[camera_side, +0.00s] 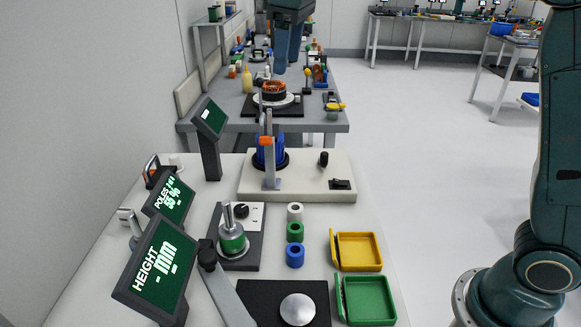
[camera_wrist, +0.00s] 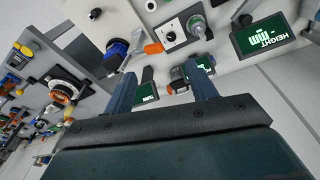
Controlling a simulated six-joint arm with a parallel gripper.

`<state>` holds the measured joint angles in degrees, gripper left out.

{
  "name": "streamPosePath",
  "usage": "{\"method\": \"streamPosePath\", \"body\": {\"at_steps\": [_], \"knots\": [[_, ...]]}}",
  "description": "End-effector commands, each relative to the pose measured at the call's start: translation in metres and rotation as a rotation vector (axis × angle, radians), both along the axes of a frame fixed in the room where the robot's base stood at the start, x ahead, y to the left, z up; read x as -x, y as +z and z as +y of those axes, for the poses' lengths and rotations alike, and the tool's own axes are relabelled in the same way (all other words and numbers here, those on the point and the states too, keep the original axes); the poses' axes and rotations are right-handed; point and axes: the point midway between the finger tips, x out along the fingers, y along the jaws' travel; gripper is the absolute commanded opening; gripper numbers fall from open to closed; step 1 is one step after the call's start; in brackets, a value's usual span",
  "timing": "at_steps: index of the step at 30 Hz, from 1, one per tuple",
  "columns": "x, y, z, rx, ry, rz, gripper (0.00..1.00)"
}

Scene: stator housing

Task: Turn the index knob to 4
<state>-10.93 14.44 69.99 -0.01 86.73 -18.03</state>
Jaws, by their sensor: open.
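A small black knob (camera_side: 241,211) sits on a white dial plate on the dark fixture base (camera_side: 252,254), beside a green-ringed cylinder (camera_side: 232,243). It looks like the index knob. It also shows in the wrist view (camera_wrist: 170,36), upper middle, beyond my fingers. Its dial marks and pointer are too small to read. My gripper (camera_wrist: 159,73) is open and empty, its two blue fingers spread apart. In the side view it (camera_side: 288,50) hangs at the top, over the far bench and well away from the knob.
A pale base (camera_side: 300,188) holds a blue stator part (camera_side: 265,155), an upright clamp and another black knob (camera_side: 324,158). White, green and blue rings stand right of the fixture. Yellow (camera_side: 358,252) and green (camera_side: 368,300) trays lie at right. Tilted displays (camera_side: 158,262) stand at left.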

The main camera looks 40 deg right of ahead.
Motion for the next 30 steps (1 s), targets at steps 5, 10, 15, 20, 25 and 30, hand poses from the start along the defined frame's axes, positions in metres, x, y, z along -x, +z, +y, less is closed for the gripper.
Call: {"method": "streamPosePath", "body": {"at_steps": [5, 10, 15, 20, 25, 30], "knots": [[-0.034, -0.018, 0.02, 0.015, 0.069, 0.046, 0.57], [-0.059, -0.036, 0.038, 0.027, 0.129, 0.082, 0.57], [-0.073, -0.049, 0.049, 0.034, 0.167, 0.107, 0.57], [-0.081, -0.059, 0.057, 0.04, 0.192, 0.123, 0.57], [-0.088, -0.067, 0.063, 0.044, 0.213, 0.136, 0.57], [-0.094, -0.075, 0.068, 0.047, 0.23, 0.147, 0.57]]}}
